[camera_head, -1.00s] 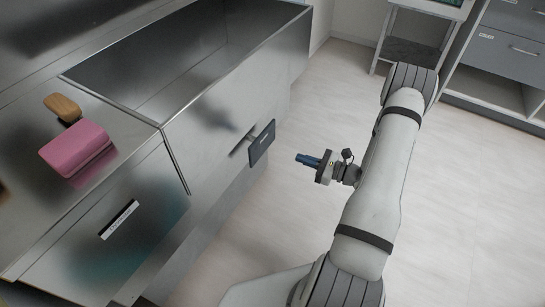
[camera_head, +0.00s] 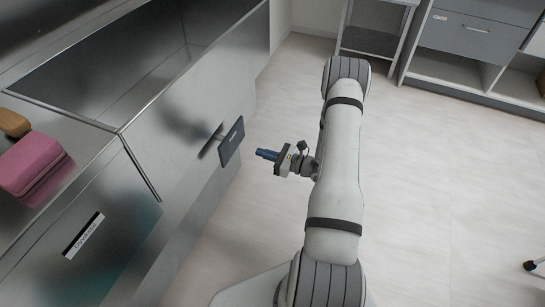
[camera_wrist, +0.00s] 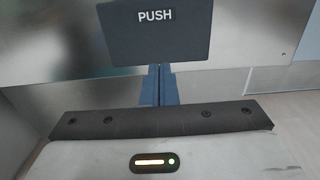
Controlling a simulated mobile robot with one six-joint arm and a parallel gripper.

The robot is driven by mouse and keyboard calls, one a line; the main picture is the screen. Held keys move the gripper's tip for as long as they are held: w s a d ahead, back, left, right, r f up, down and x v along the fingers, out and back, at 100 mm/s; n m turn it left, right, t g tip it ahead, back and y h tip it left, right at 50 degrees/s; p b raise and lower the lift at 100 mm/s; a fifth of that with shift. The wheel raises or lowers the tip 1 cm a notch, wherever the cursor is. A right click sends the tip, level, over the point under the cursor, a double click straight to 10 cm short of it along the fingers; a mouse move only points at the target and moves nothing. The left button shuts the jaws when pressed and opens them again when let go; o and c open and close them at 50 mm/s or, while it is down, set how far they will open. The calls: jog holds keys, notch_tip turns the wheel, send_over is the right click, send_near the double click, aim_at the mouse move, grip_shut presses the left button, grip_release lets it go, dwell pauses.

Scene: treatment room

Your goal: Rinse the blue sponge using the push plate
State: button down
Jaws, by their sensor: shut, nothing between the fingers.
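The dark push plate (camera_head: 231,142) sticks out on a short stem from the front of the steel sink unit. In the wrist view the push plate (camera_wrist: 155,38) fills the upper middle and reads "PUSH". My gripper (camera_head: 262,154) is shut and empty, a short way to the right of the plate and pointing at it. In the wrist view my blue fingertips (camera_wrist: 159,72) are together, just below the plate's lower edge in the picture; I cannot tell any contact there. No blue sponge shows in any view.
The open steel basin (camera_head: 110,75) lies behind the plate. A pink block (camera_head: 32,165) and a tan wooden item (camera_head: 12,123) lie on the counter at left. A labelled front panel (camera_head: 90,240) is below them.

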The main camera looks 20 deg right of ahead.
aim_at(235, 144)
jog(key=b+x, duration=0.1)
jog(key=x, duration=0.7)
